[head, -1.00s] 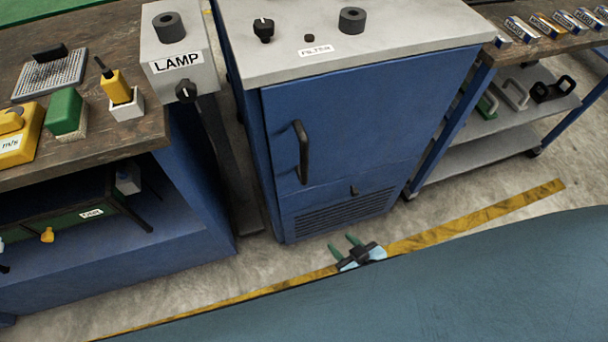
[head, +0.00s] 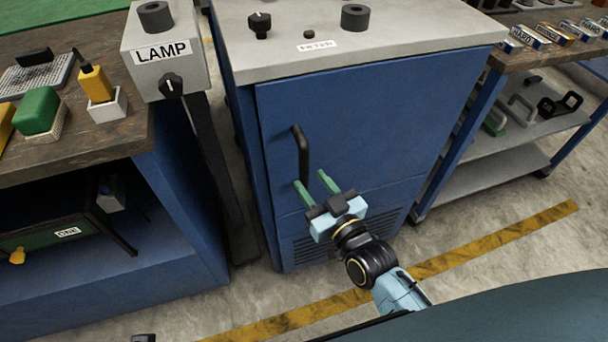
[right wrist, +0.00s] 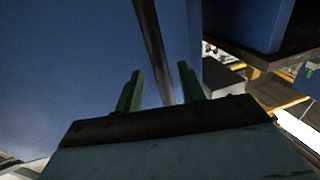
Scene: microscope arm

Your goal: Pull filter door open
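The filter door (head: 370,130) is the blue front of the cabinet labelled FILTER, and it looks shut. Its black vertical bar handle (head: 302,155) is on the door's left side. My right gripper (head: 315,182) is open, its green fingers pointing up toward the handle's lower end. In the right wrist view the handle (right wrist: 152,45) runs down between the two spread fingers (right wrist: 160,85). I cannot tell whether a finger touches it. At the bottom edge of the head view a small dark piece may be part of my left gripper, but I cannot tell.
The LAMP box (head: 165,50) stands left of the cabinet, by a wooden bench (head: 130,135) with blocks on it. A wheeled cart (head: 500,160) is on the right. Floor with a yellow stripe (head: 490,242) is clear in front of the cabinet.

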